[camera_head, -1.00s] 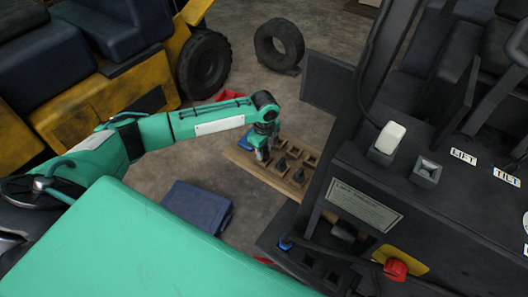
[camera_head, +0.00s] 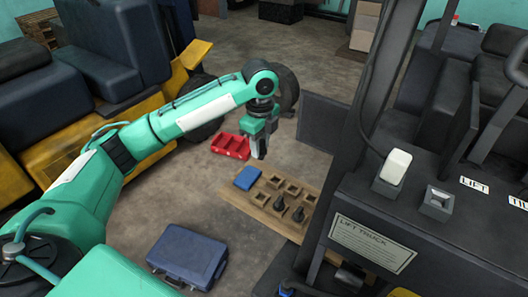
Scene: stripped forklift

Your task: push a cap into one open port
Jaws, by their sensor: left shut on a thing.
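My left gripper (camera_head: 259,150) hangs fingers down above the floor, beyond the wooden rack. It is shut on a cap, which the fingers hide almost entirely. Two dark caps (camera_head: 298,214) stand upright in the wooden rack (camera_head: 237,197), and its other square cells look empty. The forklift's dark body (camera_head: 335,205) fills the right side. Its open ports cannot be made out now; only a blue fitting (camera_head: 287,291) shows at the bottom edge. My right gripper is not in view.
A blue case (camera_head: 188,255) lies on the floor in front of the rack. A red tray (camera_head: 231,146) and a small blue box (camera_head: 247,178) lie near the rack. The forklift's dark upright post (camera_head: 385,95) and panel (camera_head: 325,125) stand right of my left gripper.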

